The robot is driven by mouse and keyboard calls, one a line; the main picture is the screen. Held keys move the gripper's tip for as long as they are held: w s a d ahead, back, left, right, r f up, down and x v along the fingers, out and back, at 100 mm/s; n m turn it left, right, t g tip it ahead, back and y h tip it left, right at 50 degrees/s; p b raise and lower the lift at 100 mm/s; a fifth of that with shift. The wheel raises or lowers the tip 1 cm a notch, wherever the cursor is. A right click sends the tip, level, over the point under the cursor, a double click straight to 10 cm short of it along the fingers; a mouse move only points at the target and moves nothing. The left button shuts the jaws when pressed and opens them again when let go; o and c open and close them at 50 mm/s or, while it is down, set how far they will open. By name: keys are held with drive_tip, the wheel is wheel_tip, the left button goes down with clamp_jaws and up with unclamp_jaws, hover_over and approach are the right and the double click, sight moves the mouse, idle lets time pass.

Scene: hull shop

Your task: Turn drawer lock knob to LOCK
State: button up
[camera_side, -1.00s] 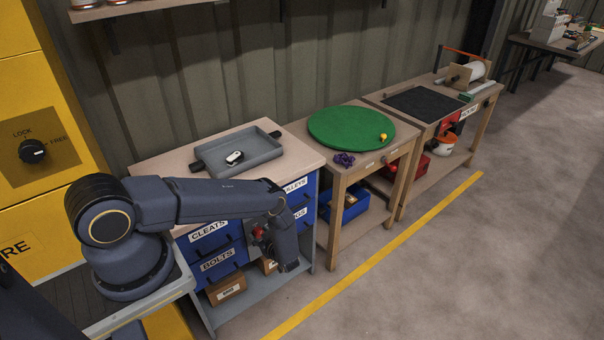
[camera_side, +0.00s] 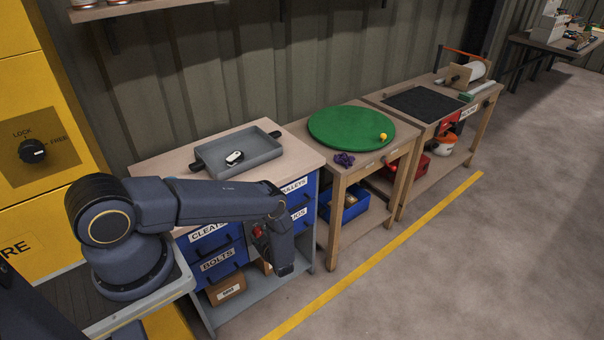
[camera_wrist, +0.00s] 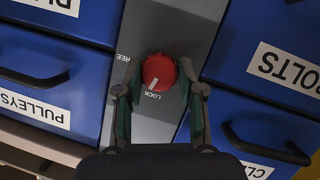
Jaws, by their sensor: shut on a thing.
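The red drawer lock knob (camera_wrist: 158,72) sits on a grey strip between blue drawers in the wrist view. Its white mark points down and slightly left, toward the printed word LOCK (camera_wrist: 147,95). The partly hidden word FREE (camera_wrist: 124,58) is to the left of the knob. My gripper (camera_wrist: 159,90) is shut on the knob, one finger on each side. In the side view, my gripper is mostly hidden behind my wrist, in front of the drawer unit (camera_side: 236,252); a bit of red (camera_side: 258,232) shows there.
Blue drawers flank the knob, with dark handles (camera_wrist: 265,143) standing out. A grey tray (camera_side: 262,149) sits on the unit's top. A yellow cabinet (camera_side: 30,90) at left carries a black knob (camera_side: 32,151) with its own LOCK and FREE marks. The floor (camera_side: 430,270) in front is open.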

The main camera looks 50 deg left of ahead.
drive_tip(key=shift+n+t+y, duration=0.3)
drive_tip(key=shift+n+t, duration=0.4)
drive_tip(key=shift+n, duration=0.3)
drive_tip(key=o, duration=1.1)
drive_tip(key=shift+o, duration=0.2)
drive_tip(key=v, duration=1.2)
drive_tip(key=shift+s, duration=0.1)
